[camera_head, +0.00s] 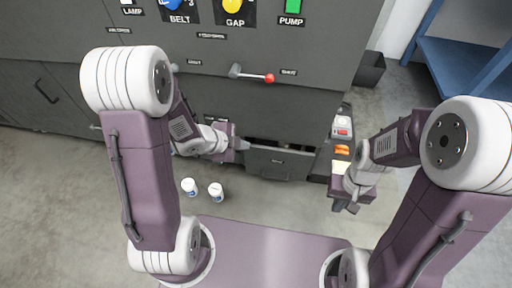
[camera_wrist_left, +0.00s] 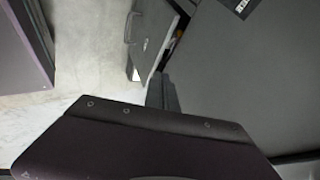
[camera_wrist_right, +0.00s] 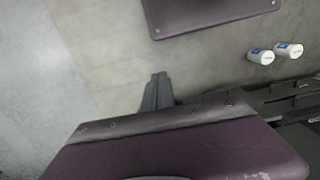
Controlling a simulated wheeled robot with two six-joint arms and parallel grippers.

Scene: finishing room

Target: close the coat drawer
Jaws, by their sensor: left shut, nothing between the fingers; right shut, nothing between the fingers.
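A drawer stands partly open low in the dark grey machine, its grey front (camera_head: 282,163) facing me and a dark gap showing behind it. Its label is too small to read. The left wrist view shows a grey front with a handle (camera_wrist_left: 147,38) and a narrow opening beside it. My left gripper (camera_head: 243,144) is shut and empty, close to the left end of the drawer front; I cannot tell whether it touches. It shows in the left wrist view (camera_wrist_left: 163,90). My right gripper (camera_head: 346,208) is shut and empty, right of and nearer than the drawer, also in its wrist view (camera_wrist_right: 158,88).
A dark ledge with red, orange and yellow items (camera_head: 342,150) lies right of the drawer. A red-knobbed lever (camera_head: 268,78) projects above. A blue shelf (camera_head: 455,60) stands at the right.

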